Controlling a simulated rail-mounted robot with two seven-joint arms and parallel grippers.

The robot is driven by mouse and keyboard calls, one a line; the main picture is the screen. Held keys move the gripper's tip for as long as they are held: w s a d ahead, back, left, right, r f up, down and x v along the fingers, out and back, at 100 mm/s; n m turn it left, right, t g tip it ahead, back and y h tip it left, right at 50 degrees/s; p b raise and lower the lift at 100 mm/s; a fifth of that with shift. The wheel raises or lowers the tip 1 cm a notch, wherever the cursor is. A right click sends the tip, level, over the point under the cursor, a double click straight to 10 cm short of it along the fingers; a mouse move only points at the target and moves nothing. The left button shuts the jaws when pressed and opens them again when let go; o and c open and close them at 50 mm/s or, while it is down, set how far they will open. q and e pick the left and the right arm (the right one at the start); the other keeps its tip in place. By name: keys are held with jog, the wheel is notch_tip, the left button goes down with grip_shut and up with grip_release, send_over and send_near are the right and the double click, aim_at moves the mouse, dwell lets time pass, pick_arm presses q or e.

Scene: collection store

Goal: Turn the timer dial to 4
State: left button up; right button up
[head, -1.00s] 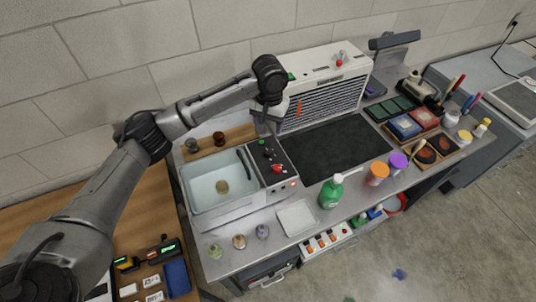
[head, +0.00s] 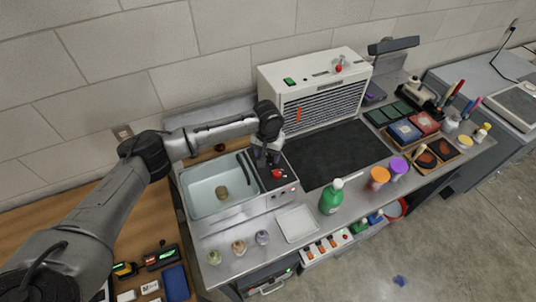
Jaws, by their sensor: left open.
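A dark control panel (head: 284,188) runs along the right side of a tank with pale liquid (head: 205,192). A red knob (head: 278,174) shows near the panel's front half. My left gripper (head: 263,163) points down over the back half of the panel, just behind the red knob. It is open, and its fingers look small and dark against the panel. The gripper and wrist hide the back part of the panel, so I cannot make out the timer dial or its numbers. I cannot tell whether the fingers touch anything. My right gripper is not in view.
A white louvred unit (head: 315,85) stands close behind and to the right of my left wrist. A dark mat (head: 335,155) lies right of the panel. A green pump bottle (head: 331,196), a white tray (head: 297,224) and several small jars stand towards the front.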

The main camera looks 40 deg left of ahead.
pick_arm(q)
jog(key=shift+f, duration=0.35)
